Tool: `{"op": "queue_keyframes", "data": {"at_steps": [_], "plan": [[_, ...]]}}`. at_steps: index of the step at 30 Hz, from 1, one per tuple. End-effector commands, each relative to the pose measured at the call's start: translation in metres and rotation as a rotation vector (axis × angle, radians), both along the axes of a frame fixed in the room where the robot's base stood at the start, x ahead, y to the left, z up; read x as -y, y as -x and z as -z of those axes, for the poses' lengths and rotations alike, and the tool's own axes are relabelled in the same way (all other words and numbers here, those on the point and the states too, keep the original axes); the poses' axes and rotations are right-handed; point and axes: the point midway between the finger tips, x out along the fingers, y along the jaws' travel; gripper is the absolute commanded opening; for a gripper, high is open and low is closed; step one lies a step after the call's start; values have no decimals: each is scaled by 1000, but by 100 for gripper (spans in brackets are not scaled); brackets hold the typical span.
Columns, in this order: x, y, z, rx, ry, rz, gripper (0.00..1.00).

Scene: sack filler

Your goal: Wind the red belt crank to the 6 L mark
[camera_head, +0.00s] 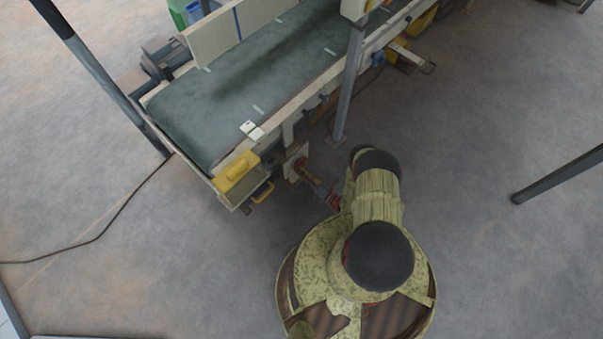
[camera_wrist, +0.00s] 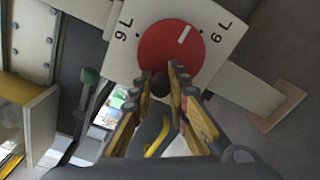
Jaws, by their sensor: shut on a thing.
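The red crank disc (camera_wrist: 170,50) sits on a white dial plate (camera_wrist: 120,62) in the wrist view. The plate is printed "9 L" at left and "6 L" at right, each with a small dark dot. The disc's white mark (camera_wrist: 184,34) lies between the two labels, closer to 6 L and a little short of its dot. My gripper (camera_wrist: 164,75) is shut on the dark crank handle (camera_wrist: 160,88) below the disc; the fingers partly hide it. In the head view, my gripper (camera_head: 305,174) reaches the dial plate (camera_head: 293,156) beside the conveyor.
The green belt conveyor (camera_head: 215,105) runs behind the dial. A yellow box (camera_head: 238,172) sits at its near corner. A green-knobbed lever (camera_wrist: 88,76) stands left of the dial. A grey post (camera_head: 348,85) rises close to my arm. The floor at right is mostly clear.

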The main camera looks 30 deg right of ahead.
Motion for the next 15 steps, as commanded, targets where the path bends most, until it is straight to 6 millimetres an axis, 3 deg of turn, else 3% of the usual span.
{"op": "queue_keyframes", "data": {"at_steps": [1, 7, 15], "plan": [[3, -9, -7, 5, -24, -10, 0], [3, -9, -13, -57, -190, -11, 0], [3, -9, -13, -65, -213, -11, 0]]}}
